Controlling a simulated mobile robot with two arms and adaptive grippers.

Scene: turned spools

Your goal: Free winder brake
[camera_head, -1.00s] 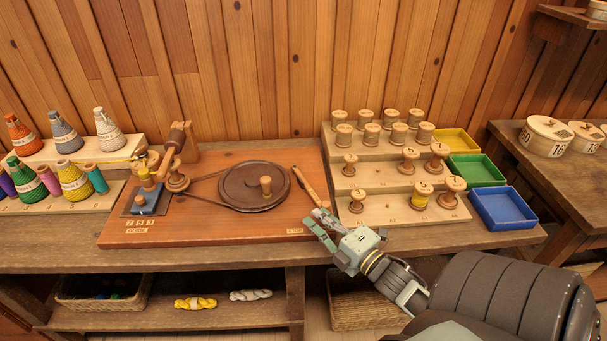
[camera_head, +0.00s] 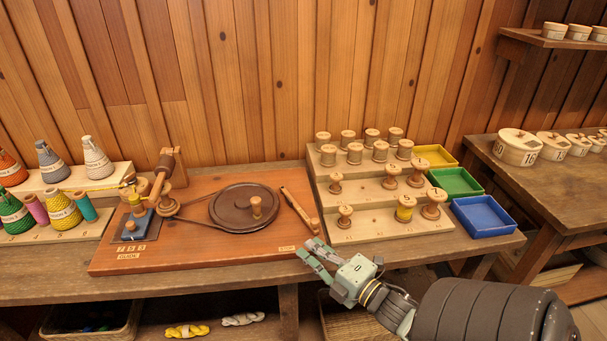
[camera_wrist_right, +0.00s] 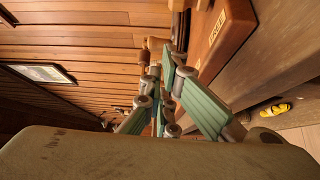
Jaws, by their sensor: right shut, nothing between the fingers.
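The winder board (camera_head: 200,250) lies on the bench with a dark round wheel (camera_head: 245,207) and a belt running to the spindle (camera_head: 167,205) at its left. The brake lever (camera_head: 298,210), a slim wooden bar, slants on the board's right side, its near end toward the front right corner. A front label there is too small to read surely. In the right wrist view, a FREE label (camera_wrist_right: 217,28) shows on a wooden face. My right gripper (camera_head: 312,251) is shut and empty at the board's front right corner, just in front of the lever's near end. My left gripper is out of view.
A stepped rack (camera_head: 375,232) of wooden spools stands right of the board, beside yellow, green and blue trays (camera_head: 485,216). Thread cones (camera_head: 97,158) stand at the left. Round boxes (camera_head: 518,148) sit on the right-hand table. Yellow yarn (camera_head: 186,331) lies below.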

